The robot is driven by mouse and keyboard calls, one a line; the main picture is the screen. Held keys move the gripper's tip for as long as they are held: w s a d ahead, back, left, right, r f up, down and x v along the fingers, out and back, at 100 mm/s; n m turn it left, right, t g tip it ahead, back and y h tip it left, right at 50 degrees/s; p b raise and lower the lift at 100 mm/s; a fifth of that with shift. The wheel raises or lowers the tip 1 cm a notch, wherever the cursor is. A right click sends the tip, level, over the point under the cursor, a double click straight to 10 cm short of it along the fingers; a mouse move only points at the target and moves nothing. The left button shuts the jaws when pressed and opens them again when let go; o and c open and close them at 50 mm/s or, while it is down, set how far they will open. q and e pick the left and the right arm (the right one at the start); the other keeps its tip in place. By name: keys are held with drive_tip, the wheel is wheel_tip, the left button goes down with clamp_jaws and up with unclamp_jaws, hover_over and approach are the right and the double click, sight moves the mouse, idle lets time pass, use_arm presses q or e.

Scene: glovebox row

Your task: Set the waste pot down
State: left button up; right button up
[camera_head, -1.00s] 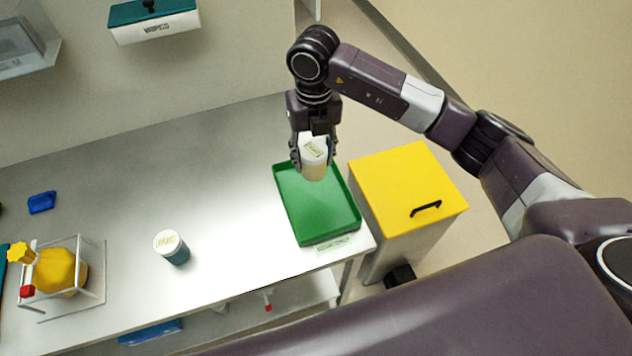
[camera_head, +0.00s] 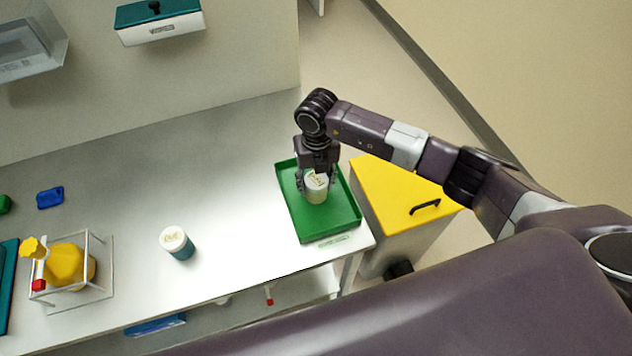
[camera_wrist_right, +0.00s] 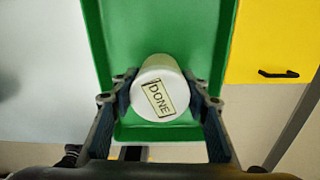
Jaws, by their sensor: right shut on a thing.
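The waste pot (camera_head: 317,190) is a pale cylinder with a white lid and a label. In the right wrist view the label on the pot (camera_wrist_right: 159,92) reads "DONE". My right gripper (camera_head: 317,184) is shut on the pot, one finger on each side. The pot is over the green tray (camera_head: 338,225), inside its rim as seen from above. I cannot tell whether its base touches the tray floor. The tray also shows in the right wrist view (camera_wrist_right: 207,40). My left gripper is not in view.
A yellow-lidded bin (camera_head: 385,187) stands right beside the table end. Another white-lidded pot (camera_head: 177,243), teal below, stands mid-table. A yellow vessel in a clear frame (camera_head: 68,263) and a blue item (camera_head: 50,197) are at left.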

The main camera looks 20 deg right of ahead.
drive_tip(key=shift+f, duration=0.1)
drive_tip(key=o, duration=1.3)
drive_tip(key=shift+r, duration=0.25)
wheel_tip(320, 180, up, 10)
drive_tip(key=b, duration=0.3)
drive_tip(key=shift+r, duration=0.9)
